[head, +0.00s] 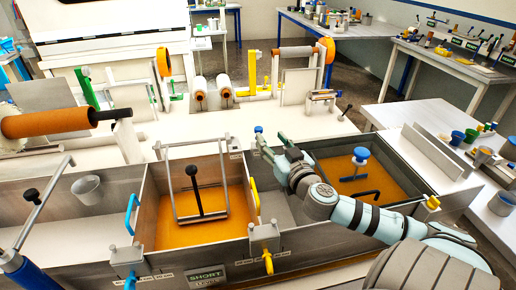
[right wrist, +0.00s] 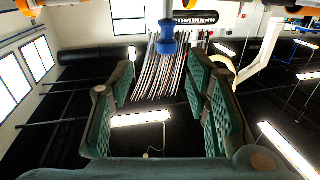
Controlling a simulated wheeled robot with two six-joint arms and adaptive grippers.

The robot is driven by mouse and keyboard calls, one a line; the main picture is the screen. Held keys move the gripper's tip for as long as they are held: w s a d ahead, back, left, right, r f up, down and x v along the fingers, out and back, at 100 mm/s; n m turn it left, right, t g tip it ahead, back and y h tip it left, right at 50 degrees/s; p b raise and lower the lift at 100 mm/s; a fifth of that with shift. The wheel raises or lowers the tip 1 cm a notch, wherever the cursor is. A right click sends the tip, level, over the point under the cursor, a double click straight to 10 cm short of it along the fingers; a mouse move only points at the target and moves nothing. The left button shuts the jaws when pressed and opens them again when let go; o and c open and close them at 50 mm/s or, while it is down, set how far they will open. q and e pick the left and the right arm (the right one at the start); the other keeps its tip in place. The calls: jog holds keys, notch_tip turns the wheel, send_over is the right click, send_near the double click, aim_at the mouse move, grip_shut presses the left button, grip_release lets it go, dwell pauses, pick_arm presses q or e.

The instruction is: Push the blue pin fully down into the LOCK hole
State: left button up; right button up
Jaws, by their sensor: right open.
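The blue pin (head: 258,129) shows its round blue head at the far wall of the tanks in the head view. In the right wrist view the blue pin (right wrist: 167,38) has its head between the finger lines, beyond the fingertips, with a grey shaft running to the top edge. My right gripper (head: 273,144) is open and close to the pin. My left gripper is not in view.
An orange-filled tank (head: 140,215) holds a metal frame with a black handle. The right tank (head: 410,165) holds a second blue knob (head: 361,152). A yellow-handled clamp (head: 265,240) and a SHORT label (head: 207,275) are at the front wall. Rollers stand on the back bench.

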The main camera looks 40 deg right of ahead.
aim_at(260, 131)
jog(key=x, duration=0.5)
jog(key=a+p+x, duration=0.1)
jog(key=x, duration=0.2)
jog(key=shift+c, duration=0.4)
jog(key=shift+f, duration=0.1)
grip_shut()
